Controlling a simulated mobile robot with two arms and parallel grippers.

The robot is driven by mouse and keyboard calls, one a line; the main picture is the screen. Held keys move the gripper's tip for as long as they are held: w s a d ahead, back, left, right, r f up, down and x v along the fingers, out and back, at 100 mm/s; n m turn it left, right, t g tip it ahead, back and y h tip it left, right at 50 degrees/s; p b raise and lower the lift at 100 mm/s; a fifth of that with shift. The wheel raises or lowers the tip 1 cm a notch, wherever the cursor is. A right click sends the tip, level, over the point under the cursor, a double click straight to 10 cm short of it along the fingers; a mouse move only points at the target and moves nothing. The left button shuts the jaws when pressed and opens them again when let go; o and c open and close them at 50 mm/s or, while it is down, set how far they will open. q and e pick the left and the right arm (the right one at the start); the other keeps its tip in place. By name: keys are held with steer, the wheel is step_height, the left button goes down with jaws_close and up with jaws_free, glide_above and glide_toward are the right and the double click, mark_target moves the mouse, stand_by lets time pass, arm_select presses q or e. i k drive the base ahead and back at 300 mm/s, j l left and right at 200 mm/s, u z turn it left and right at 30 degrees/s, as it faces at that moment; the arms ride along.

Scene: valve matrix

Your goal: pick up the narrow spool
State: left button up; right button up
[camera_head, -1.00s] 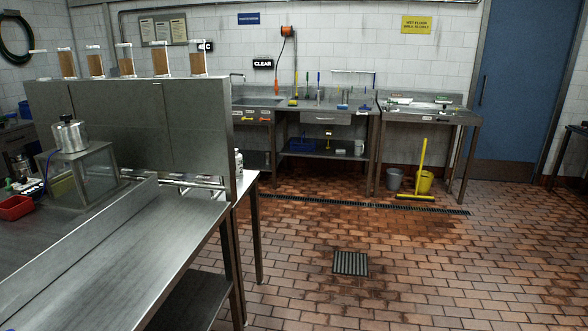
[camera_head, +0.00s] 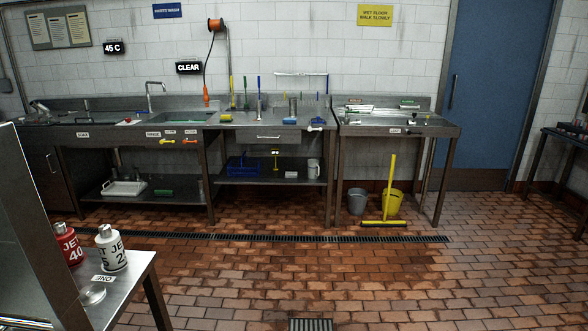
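I cannot make out a narrow spool for certain in the head view. Small items lie on the drainboard of the right-hand steel counter (camera_head: 440,131), too small to tell apart. An orange cable reel (camera_head: 215,25) hangs on the back wall, with its cord hanging down to an orange end piece. Neither of my grippers is in view.
A red bottle (camera_head: 68,245) and a white bottle (camera_head: 111,249) stand on a steel table at the lower left. A long sink counter (camera_head: 262,136) lines the back wall. A grey bucket (camera_head: 357,201) and a yellow bucket (camera_head: 392,203) stand below.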

mark_target(258, 102)
steer(key=i+l, duration=0.1)
steer(key=i, duration=2.3)
steer(key=i+u, duration=0.25)
steer(key=i, duration=0.35)
steer(key=i+l+u, duration=0.25)
steer(key=i, duration=0.35)
